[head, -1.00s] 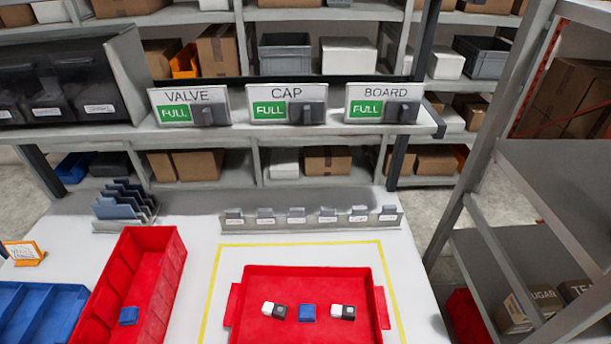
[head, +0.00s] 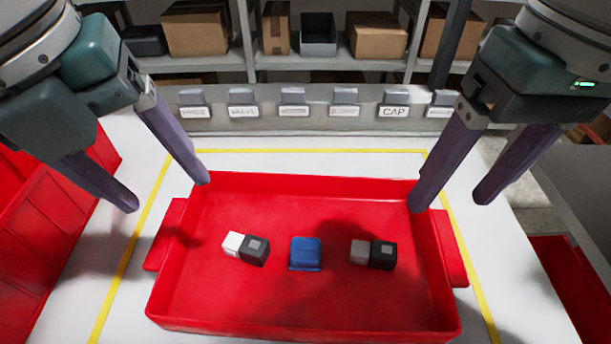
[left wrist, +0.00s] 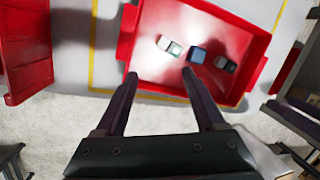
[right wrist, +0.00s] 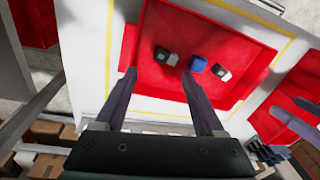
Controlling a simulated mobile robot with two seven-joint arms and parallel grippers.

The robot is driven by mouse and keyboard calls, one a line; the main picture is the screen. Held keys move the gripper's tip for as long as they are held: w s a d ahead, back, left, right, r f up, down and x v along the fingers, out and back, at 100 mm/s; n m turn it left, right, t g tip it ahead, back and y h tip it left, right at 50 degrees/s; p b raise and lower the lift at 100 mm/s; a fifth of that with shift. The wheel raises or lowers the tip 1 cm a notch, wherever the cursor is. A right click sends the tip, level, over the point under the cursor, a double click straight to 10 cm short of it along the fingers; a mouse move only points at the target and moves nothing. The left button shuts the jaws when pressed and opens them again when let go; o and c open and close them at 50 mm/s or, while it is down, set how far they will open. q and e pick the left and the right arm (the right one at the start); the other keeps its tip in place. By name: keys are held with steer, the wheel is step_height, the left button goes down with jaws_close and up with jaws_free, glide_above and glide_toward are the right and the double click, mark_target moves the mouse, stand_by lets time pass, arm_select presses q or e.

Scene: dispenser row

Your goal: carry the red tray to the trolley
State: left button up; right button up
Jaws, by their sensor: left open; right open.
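The red tray (head: 300,318) lies flat on the white table inside a yellow outline, with a handle on its left and right sides. In it are a white-and-dark part (head: 246,248), a blue block (head: 306,253) and a grey-and-black part (head: 374,254). My left gripper (head: 172,197) is open and empty above the tray's left side. My right gripper (head: 448,204) is open and empty above its right side. The tray also shows between the fingers in the left wrist view (left wrist: 150,84) and the right wrist view (right wrist: 165,88). The trolley (head: 575,190) shows partly at the right edge.
A red bin (head: 40,240) stands left of the tray. A row of labelled holders (head: 290,115) runs along the table behind the tray. Shelves with boxes (head: 378,35) stand further back. A red object (head: 560,270) sits low at the right, on the trolley's side.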

arm_select(q)
steer(key=a+f+m+b, duration=0.1)
steer(key=f+b, duration=0.1)
steer(key=w+a+f+m+b, duration=0.1)
steer(key=a+f, duration=0.1)
steer(key=w+a+f+m+y+b, duration=0.1)
steer(key=b, duration=0.1)
steer(key=shift+w+a+f+m+b, duration=0.25)
steer(key=shift+a+f+m+b, duration=0.05)
steer(key=shift+a+f+m, duration=0.1)
arm_select(e)
steer(key=m+h, duration=0.1)
steer(key=m, duration=0.1)
glide_above(448, 243)
steer(key=f, duration=0.5)
steer(key=shift+s+a, duration=0.1)
steer(key=shift+a, duration=0.25)
arm_select(q)
steer(key=shift+a, duration=0.2)
arm_select(e)
steer(key=shift+d+m+g, duration=0.25)
steer(key=shift+m+g, duration=0.05)
arm_select(q)
steer(key=shift+w+a+r+m, duration=0.1)
steer(key=shift+r+m, duration=0.05)
steer(key=shift+m, duration=0.15)
arm_select(e)
steer(key=shift+d+r, duration=0.1)
steer(key=shift+r, duration=0.1)
